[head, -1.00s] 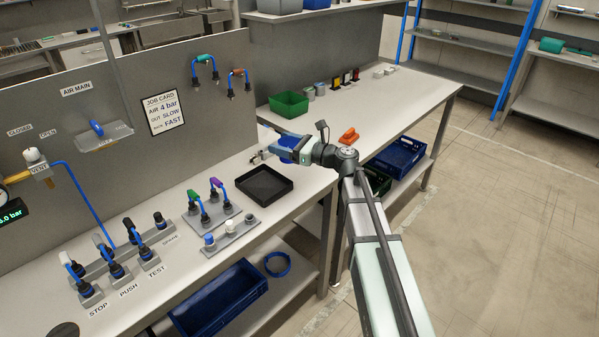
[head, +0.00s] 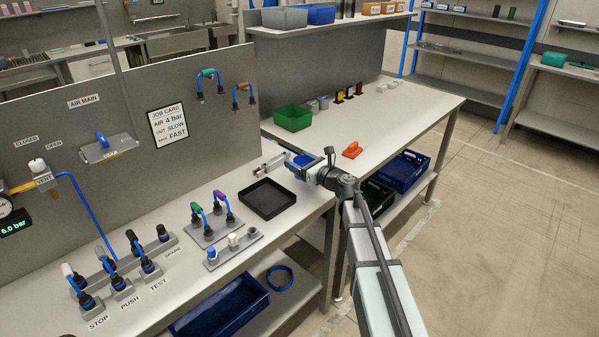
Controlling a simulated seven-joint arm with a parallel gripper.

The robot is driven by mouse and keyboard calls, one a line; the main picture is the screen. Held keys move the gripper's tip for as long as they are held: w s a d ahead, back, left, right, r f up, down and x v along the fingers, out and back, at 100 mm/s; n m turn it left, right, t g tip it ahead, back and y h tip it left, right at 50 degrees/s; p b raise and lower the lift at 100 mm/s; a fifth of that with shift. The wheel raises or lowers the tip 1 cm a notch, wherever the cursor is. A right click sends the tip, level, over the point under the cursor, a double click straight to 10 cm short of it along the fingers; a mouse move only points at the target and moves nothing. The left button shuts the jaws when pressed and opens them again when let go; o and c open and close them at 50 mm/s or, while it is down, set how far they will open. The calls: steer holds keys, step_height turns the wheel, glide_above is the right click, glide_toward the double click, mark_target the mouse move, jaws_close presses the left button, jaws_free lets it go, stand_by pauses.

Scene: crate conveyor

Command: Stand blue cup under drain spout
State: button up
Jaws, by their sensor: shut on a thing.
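The blue cup (head: 301,159) shows only in part, beside my gripper (head: 304,167) at the back right of the black tray. My gripper is shut on the cup; its fingers hide some of the cup, and I cannot tell whether the cup touches the bench. A small grey metal fitting (head: 269,163), which looks like the drain spout, lies just left of the cup, behind the tray. The cup appears beside this fitting, apart from it; its opening is too small to make out.
A black tray (head: 247,204) lies in front of the fitting. A green bin (head: 277,121) stands behind, and an orange object (head: 352,150) lies to the right. Left of the tray are a plate with hoses (head: 209,236) and a grey block with fittings (head: 231,253). The right bench is mostly clear.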

steer(key=shift+f, duration=1.9)
steer(key=shift+f, duration=0.15)
steer(key=o, duration=1.1)
steer(key=v, duration=1.2)
steer(key=shift+r, duration=0.2)
